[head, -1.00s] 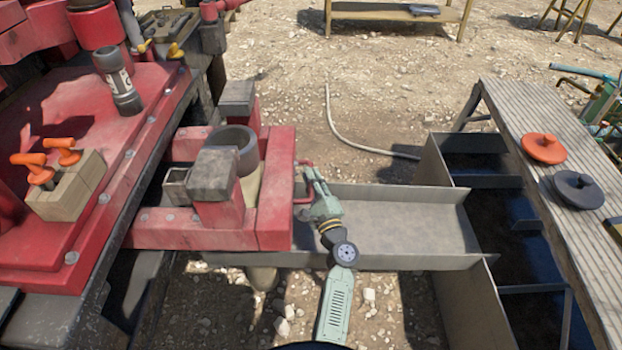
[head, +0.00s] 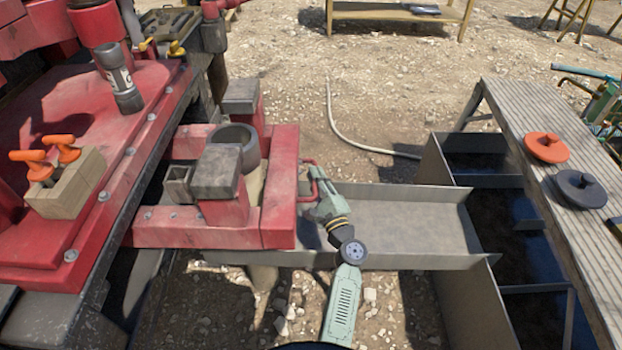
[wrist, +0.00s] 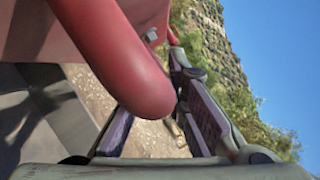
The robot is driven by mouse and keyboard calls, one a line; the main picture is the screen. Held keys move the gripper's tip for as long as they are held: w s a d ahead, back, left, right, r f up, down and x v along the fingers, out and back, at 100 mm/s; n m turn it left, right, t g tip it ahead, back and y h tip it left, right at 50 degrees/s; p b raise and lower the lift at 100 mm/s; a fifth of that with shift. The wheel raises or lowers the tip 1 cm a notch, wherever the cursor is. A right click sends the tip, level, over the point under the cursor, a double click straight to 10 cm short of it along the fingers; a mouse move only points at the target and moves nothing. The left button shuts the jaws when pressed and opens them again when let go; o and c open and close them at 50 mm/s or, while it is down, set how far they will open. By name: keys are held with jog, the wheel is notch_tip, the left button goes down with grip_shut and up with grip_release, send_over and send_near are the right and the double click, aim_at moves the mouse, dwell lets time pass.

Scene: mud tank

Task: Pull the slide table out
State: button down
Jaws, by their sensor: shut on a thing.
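The slide table (head: 278,205) is a red frame sticking out to the right from under the red rig deck. It carries two dark-topped red blocks and a grey ring. A red bar handle (head: 313,180) stands on its right end. My gripper (head: 315,207) is at this handle, coming from the lower right. In the wrist view the thick red handle (wrist: 125,65) runs between the two dark fingers of my gripper (wrist: 160,120), which is shut on it. The fingertips are partly hidden by the handle.
A grey metal trough (head: 400,225) runs right from beneath the slide table to a dark divided tank (head: 480,290). A plank bench (head: 510,110) with an orange disc (head: 546,147) and a dark disc (head: 578,189) stands at the right. A flashlight (head: 122,88) and an orange-handled block (head: 65,185) sit on the deck.

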jog(key=d+b, duration=0.3)
jog(key=d, duration=1.1)
jog(key=shift+m+h, duration=0.3)
jog(key=shift+h, duration=0.1)
jog(key=shift+a+r, duration=0.1)
jog(key=c, duration=1.6)
grip_release()
jog(key=shift+a, duration=0.1)
jog(key=shift+s, duration=0.1)
jog(key=v, duration=1.1)
jog(key=shift+s+f, duration=0.3)
jog(key=shift+s, duration=0.05)
jog(key=shift+d, duration=0.25)
